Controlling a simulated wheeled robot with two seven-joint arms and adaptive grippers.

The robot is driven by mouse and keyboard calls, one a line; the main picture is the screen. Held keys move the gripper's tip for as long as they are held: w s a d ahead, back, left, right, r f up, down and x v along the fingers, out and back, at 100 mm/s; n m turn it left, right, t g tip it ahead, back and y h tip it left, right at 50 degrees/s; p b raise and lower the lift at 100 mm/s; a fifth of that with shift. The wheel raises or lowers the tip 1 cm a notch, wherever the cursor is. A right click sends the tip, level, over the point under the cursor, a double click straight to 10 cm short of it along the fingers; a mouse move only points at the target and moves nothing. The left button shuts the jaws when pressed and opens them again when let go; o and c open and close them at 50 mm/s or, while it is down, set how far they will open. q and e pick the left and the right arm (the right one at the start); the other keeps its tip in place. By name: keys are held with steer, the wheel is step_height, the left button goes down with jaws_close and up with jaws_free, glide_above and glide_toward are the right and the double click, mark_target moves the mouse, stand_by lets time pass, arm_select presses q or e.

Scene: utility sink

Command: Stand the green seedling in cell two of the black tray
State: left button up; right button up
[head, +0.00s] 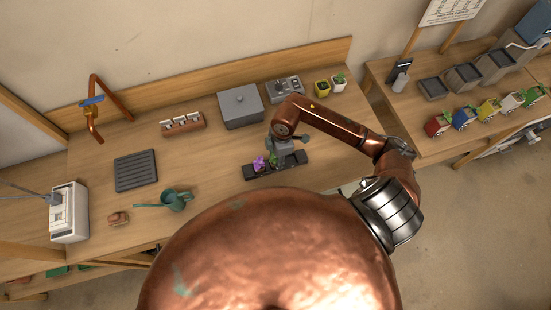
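The black tray (293,163) is a long narrow strip on the wooden bench, near the middle of the head view. A purple plant (259,163) stands at its left part. The green seedling (273,159) shows as a small patch of green just right of the purple plant, at the left side of my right gripper. My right gripper (283,156) points down over the middle of the tray and hides part of it and of the seedling. Its fingertips are too small and covered to show whether they grip the seedling. My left gripper is not in view.
Behind the tray are a grey lidded box (240,106), a grey control box (284,89) and two small potted plants (322,88). A teal watering can (176,201) and a dark ribbed mat (136,170) lie left. The bench just left of the tray is clear.

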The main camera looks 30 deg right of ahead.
steer(key=shift+o, duration=0.6)
steer(key=shift+r, duration=0.25)
step_height(320, 180, up, 12)
steer(key=d, duration=0.1)
steer(key=shift+d+b, duration=0.2)
steer(key=shift+b, duration=0.1)
steer(key=shift+s+f, duration=0.1)
